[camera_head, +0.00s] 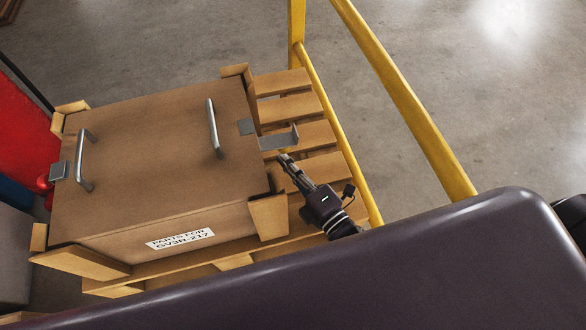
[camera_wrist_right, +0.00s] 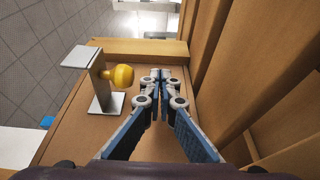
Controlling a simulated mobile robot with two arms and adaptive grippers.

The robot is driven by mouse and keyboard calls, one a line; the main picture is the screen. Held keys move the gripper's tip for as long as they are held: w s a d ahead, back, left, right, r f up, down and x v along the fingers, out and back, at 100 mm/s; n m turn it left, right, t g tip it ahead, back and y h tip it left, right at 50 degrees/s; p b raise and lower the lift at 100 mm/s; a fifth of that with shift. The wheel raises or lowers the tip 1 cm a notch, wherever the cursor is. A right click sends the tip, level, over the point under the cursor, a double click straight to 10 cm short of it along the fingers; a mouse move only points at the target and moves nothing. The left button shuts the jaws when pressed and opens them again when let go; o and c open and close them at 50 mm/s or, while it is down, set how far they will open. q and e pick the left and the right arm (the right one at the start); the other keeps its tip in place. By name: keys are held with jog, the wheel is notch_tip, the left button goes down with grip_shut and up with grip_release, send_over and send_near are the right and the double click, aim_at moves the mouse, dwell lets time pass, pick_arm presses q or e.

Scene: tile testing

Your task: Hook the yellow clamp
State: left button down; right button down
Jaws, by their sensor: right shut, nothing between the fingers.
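The clamp is a grey metal bracket with a yellow knob; the knob (camera_wrist_right: 122,76) shows in the right wrist view, left of the fingers. Its bracket (camera_wrist_right: 104,82) stands out from the crate. In the head view the bracket (camera_head: 277,141) sticks out at the crate's right edge, and the yellow knob is hidden. My right gripper (camera_head: 284,159) is just below the bracket, by the crate's right side. In the wrist view its fingers (camera_wrist_right: 161,76) are shut and empty, with a gap between them and the knob. My left gripper is not in view.
The brown crate (camera_head: 160,150) has two metal handles, a second grey bracket at its left edge, and a label on its front. It stands on a wooden pallet (camera_head: 290,107). A yellow rail (camera_head: 405,95) runs to the right. Open concrete floor lies beyond.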

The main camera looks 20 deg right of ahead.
aim_at(287, 151)
jog(key=shift+w+a, duration=0.15)
jog(key=shift+w, duration=0.35)
jog(key=shift+r, duration=0.15)
jog(key=shift+r+p, duration=0.9)
jog(key=shift+p, duration=0.1)
jog(key=shift+d+r+p, duration=0.85)
jog(key=shift+d, duration=0.1)
